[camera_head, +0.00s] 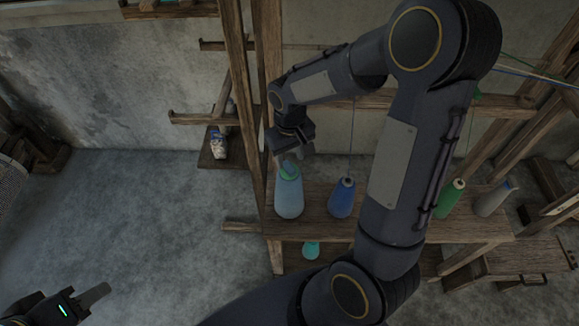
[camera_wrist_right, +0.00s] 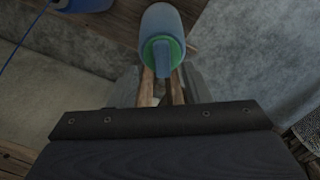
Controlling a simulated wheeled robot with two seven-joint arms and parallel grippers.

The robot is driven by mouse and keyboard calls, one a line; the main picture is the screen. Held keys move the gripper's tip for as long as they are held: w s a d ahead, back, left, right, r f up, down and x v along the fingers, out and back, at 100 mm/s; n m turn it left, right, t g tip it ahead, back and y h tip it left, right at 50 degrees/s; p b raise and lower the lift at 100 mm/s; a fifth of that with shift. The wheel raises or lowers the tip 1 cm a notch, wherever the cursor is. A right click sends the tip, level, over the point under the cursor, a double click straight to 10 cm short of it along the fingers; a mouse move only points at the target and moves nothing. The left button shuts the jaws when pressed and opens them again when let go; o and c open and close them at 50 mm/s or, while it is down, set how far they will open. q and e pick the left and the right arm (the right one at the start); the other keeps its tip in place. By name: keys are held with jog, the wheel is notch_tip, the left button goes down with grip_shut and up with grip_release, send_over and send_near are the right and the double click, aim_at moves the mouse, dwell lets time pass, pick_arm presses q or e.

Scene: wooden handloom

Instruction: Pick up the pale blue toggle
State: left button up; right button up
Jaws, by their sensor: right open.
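A pale blue cone-shaped spool (camera_head: 289,197) stands upright on the wooden shelf, with a green ring around its top. It also shows in the right wrist view (camera_wrist_right: 160,22), where a small pale blue piece (camera_wrist_right: 162,55), which looks like the toggle, sits inside the green ring. My right gripper (camera_head: 293,154) is right above the spool's top in the head view. In the right wrist view its fingers (camera_wrist_right: 158,85) are apart, with nothing held between them. Contact with the toggle cannot be told. My left gripper (camera_head: 94,297) is at the lower left, away from the shelf; its opening is unclear.
A darker blue spool (camera_head: 342,198) stands close to the right on the shelf (camera_head: 320,229). A green spool (camera_head: 450,199) and a grey one (camera_head: 496,198) stand further right. A wooden post (camera_head: 243,100) rises just left of my right gripper. The floor at left is clear.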

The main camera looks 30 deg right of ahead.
aim_at(290, 167)
jog(key=shift+s+a+f, duration=0.1)
jog(key=shift+a+f, duration=0.05)
jog(key=shift+f, duration=1.4)
jog(key=shift+c, duration=0.4)
jog(key=shift+s+f, duration=0.1)
grip_shut()
